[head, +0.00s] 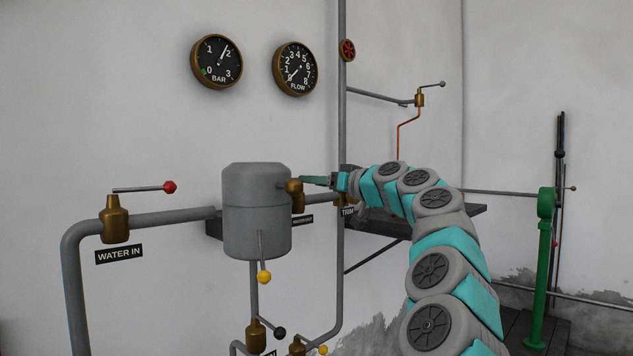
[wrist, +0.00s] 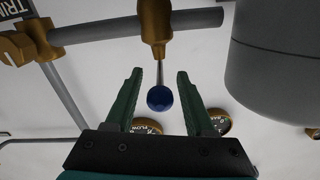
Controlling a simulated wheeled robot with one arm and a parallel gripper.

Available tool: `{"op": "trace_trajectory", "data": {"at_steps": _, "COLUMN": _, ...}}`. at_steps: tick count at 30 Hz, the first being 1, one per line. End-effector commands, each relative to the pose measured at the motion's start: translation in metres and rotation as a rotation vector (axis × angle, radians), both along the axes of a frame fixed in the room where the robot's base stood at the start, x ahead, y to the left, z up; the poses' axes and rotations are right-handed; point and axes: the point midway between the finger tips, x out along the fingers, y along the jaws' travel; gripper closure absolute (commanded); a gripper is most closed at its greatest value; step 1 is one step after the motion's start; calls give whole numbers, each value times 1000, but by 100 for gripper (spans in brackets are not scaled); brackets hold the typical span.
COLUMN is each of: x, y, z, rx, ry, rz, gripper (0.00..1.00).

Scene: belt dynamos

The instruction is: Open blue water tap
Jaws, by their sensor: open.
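The blue water tap's round blue knob (wrist: 162,98) sits on a thin lever below a brass valve body (wrist: 155,28) in the wrist view. My gripper (wrist: 159,76) is open, with one green finger on each side of the knob in the picture. Gaps show on both sides, and I cannot tell the depth between them. In the head view my gripper (head: 304,180) is beside the brass valve (head: 294,190), right of the grey tank. The blue knob is not visible in the head view.
The grey tank (head: 256,205) stands close left of my gripper in the head view. A red-knobbed lever (head: 168,187) is on the water-in pipe, and a yellow knob (head: 264,277) hangs below the tank. A vertical pipe (head: 342,110) and dark shelf (head: 465,212) are nearby.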

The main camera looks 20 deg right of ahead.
Motion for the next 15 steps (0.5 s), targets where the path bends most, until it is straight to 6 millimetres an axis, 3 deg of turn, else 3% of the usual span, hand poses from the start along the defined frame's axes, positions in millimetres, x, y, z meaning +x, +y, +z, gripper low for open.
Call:
{"op": "trace_trajectory", "data": {"at_steps": 6, "x": 0, "y": 0, "z": 0, "rx": 0, "ry": 0, "rz": 0, "gripper": 46}}
{"op": "trace_trajectory", "data": {"at_steps": 15, "x": 0, "y": 0, "z": 0, "rx": 0, "ry": 0, "rz": 0, "gripper": 78}}
